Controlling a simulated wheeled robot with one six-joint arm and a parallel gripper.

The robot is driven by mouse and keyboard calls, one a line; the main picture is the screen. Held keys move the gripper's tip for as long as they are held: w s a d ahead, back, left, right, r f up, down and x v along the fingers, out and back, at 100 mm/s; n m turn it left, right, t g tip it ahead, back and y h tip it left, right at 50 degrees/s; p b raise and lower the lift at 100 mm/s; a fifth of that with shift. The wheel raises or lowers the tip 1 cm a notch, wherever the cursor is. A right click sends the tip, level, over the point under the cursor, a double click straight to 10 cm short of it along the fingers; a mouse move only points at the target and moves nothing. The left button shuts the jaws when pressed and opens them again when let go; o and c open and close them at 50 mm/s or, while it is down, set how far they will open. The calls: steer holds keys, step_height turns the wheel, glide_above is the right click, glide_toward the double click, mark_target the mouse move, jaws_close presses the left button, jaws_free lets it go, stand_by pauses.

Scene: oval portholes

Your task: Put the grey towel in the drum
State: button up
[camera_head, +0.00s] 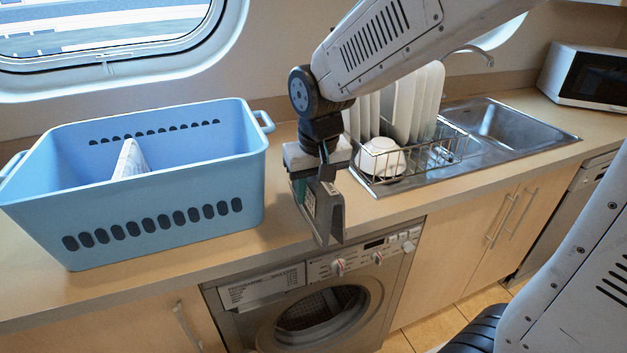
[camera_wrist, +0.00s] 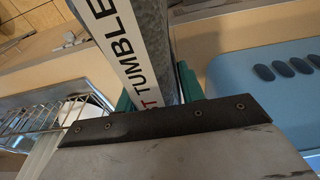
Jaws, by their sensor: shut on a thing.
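My gripper (camera_head: 314,196) is shut on the grey towel (camera_head: 331,222) and holds it above the counter's front edge, over the washing machine. In the wrist view the towel (camera_wrist: 157,35) stands between my green-tipped fingers (camera_wrist: 158,90), with a white strip lettered "T TUMBLE" along one side. The drum (camera_head: 318,306) is the dark, perforated hollow inside the round front opening of the washing machine (camera_head: 290,283), below and in front of the towel. Whether a clear door covers the drum I cannot tell.
A blue basket (camera_head: 150,207) stands on the counter at left with a white patterned cloth (camera_head: 130,158) inside. A wire rack (camera_head: 440,150) with white plates and a bowl (camera_head: 381,158) stands by the sink (camera_head: 515,128). A microwave (camera_head: 588,78) is at far right.

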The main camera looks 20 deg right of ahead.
steer(key=shift+w+d+f, duration=0.65)
steer(key=shift+w+f, duration=0.1)
steer(key=shift+w, duration=0.85)
steer(key=shift+w+d+f, duration=0.6)
steer(key=shift+w+f, duration=0.1)
steer(key=shift+w, duration=0.85)
steer(key=shift+w+d+f, duration=0.65)
steer(key=shift+w+f, duration=0.1)
steer(key=shift+w, duration=0.85)
steer(key=shift+f, duration=0.1)
steer(key=o, duration=1.2)
step_height(320, 180, up, 12)
steer(key=s, duration=0.2)
steer(key=shift+g, duration=0.3)
steer(key=s+d, duration=0.1)
steer(key=s, duration=0.8)
steer(key=s+d, duration=0.1)
steer(key=s, duration=0.8)
steer(key=s+d, duration=0.1)
steer(key=s, duration=0.9)
steer(key=shift+f, duration=0.4)
